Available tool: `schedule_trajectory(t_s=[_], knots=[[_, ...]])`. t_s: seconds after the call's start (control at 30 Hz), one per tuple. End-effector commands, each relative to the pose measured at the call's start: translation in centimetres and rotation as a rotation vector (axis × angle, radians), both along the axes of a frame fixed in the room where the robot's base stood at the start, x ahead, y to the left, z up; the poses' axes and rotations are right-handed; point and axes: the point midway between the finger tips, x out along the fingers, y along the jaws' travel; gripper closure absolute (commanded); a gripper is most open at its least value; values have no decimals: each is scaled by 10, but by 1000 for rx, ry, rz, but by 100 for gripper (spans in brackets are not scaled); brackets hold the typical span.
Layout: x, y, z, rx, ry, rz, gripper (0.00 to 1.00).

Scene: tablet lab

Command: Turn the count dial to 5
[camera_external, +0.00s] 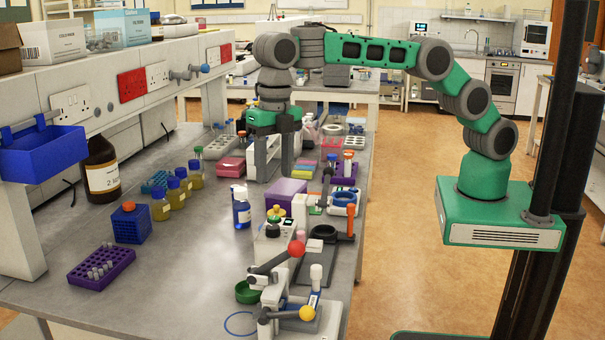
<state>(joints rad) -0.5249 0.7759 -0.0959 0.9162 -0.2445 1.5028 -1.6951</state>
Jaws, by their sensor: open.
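My gripper (275,176) hangs from my green and grey arm above the bench, fingers pointing down. Its two dark fingers are apart, with nothing seen between them. I cannot pick out the count dial or any numbers on it for certain. A small pale box-shaped device (268,251) with a green and yellow knob-like top stands on the bench nearer the camera than my gripper. Whether this device carries the dial is too small to tell. My gripper appears apart from it.
Lever devices with a red ball (297,249) and a yellow ball (307,313) stand at the bench's near right edge. A blue bottle (241,212), a purple box (287,194) and racks crowd the middle. The bench (195,262) is clearer at front left.

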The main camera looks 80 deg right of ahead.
Motion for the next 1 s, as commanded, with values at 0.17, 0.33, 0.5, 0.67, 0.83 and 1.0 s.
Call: schedule_trajectory(t_s=[0.17, 0.33, 0.5, 0.67, 0.83, 1.0], knots=[[-2, 38, -32, -36, 21, 265, 50], [-3, 40, -46, -39, 23, 291, 50], [-3, 39, -76, -39, 23, 288, 50], [-2, 39, -104, -37, 22, 286, 50], [-2, 39, -114, -37, 22, 285, 50], [-2, 39, -111, -37, 22, 285, 50]])
